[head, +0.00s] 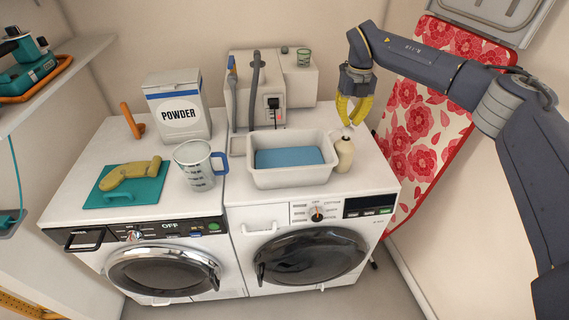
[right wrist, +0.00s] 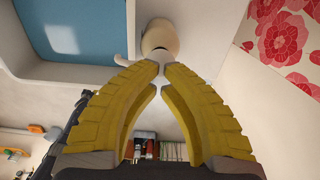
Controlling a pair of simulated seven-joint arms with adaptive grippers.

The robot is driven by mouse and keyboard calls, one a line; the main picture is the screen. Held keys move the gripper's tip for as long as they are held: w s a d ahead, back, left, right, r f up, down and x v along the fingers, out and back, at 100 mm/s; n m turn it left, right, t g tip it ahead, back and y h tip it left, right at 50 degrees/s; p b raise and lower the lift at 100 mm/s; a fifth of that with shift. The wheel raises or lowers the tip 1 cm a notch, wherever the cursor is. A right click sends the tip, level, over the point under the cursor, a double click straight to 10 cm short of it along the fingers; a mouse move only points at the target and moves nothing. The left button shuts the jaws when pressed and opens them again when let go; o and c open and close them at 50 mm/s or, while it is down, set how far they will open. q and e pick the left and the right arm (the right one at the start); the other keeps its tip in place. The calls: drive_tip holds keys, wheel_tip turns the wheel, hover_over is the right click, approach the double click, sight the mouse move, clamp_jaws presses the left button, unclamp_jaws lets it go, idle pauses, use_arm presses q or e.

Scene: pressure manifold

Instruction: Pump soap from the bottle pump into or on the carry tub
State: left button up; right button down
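The carry tub (head: 291,178) is a white rectangular basin with a flat blue surface inside, on the right-hand machine. It shows at the upper left of the right wrist view (right wrist: 28,62). The cream soap bottle (head: 344,156) stands upright beside the tub's right end. In the right wrist view the bottle (right wrist: 158,36) lies just beyond the fingertips, its spout pointing left to the tub. My right gripper (head: 346,122) hangs just above the pump head; contact cannot be told. Its yellow fingertips (right wrist: 161,69) are together with nothing between them. My left gripper is out of view.
Behind the tub stands a pale box unit (head: 300,85) with a hose and a small green cup (head: 303,57). A measuring jug (head: 196,170), a powder box (head: 178,108) and a teal board (head: 122,188) are to the left. A floral ironing board (head: 425,125) leans at right.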

sight(348, 128)
drive_tip(key=shift+f, duration=1.9)
drive_tip(key=shift+r, duration=2.55)
drive_tip(key=shift+f, duration=0.45)
